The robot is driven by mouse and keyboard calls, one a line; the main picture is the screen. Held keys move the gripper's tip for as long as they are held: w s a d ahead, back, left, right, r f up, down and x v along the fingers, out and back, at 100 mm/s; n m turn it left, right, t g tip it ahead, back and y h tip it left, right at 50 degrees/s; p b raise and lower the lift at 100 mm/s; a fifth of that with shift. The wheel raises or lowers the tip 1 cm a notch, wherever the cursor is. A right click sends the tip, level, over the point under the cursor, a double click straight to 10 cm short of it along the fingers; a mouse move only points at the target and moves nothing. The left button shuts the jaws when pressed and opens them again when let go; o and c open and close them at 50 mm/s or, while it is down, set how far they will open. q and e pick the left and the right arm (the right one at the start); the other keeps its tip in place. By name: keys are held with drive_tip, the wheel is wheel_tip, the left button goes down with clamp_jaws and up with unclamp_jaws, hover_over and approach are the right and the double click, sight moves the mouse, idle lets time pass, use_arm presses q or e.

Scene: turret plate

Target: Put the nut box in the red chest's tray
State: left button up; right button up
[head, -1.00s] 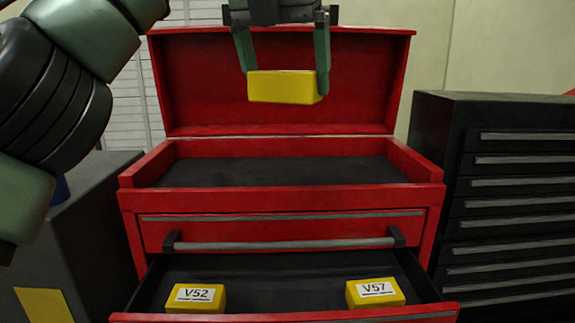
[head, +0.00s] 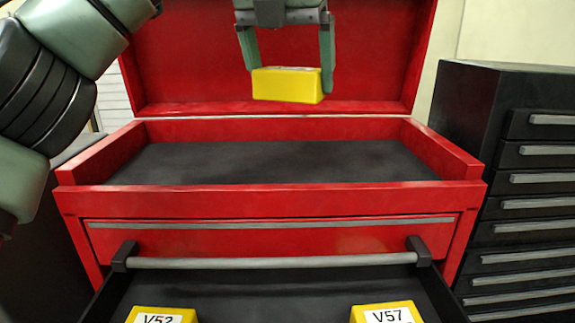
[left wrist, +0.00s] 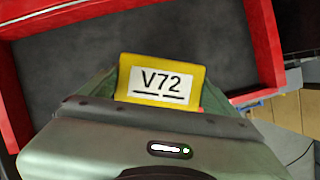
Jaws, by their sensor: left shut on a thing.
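A yellow box (head: 287,85) is held between the fingers of my left gripper (head: 288,72), in the air above the red chest's tray. In the left wrist view the box (left wrist: 162,62) shows a white label reading V72, with the gripper (left wrist: 160,95) shut on it. The red chest (head: 270,235) has its lid up. Its top tray (head: 250,165) has a dark floor, shows empty, and lies below the held box. My right gripper is not in view.
The drawer (head: 260,290) below is open and holds two yellow boxes, V52 (head: 160,316) and V57 (head: 385,314). A grey handle (head: 270,262) crosses the chest front. A black drawer cabinet (head: 500,150) stands at right.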

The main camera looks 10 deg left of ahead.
use_arm(q)
drive_tip(key=f, duration=0.8)
drive_tip(key=shift+w+a+f, duration=0.1)
drive_tip(key=shift+w+f, duration=0.05)
drive_tip(key=shift+w, duration=0.1)
wheel_tip(320, 180, down, 4)
drive_tip(key=shift+s+f, duration=0.1)
drive_tip(key=shift+f, duration=0.45)
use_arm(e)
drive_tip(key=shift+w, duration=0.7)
use_arm(q)
drive_tip(key=shift+f, duration=0.1)
drive_tip(key=o, duration=1.5)
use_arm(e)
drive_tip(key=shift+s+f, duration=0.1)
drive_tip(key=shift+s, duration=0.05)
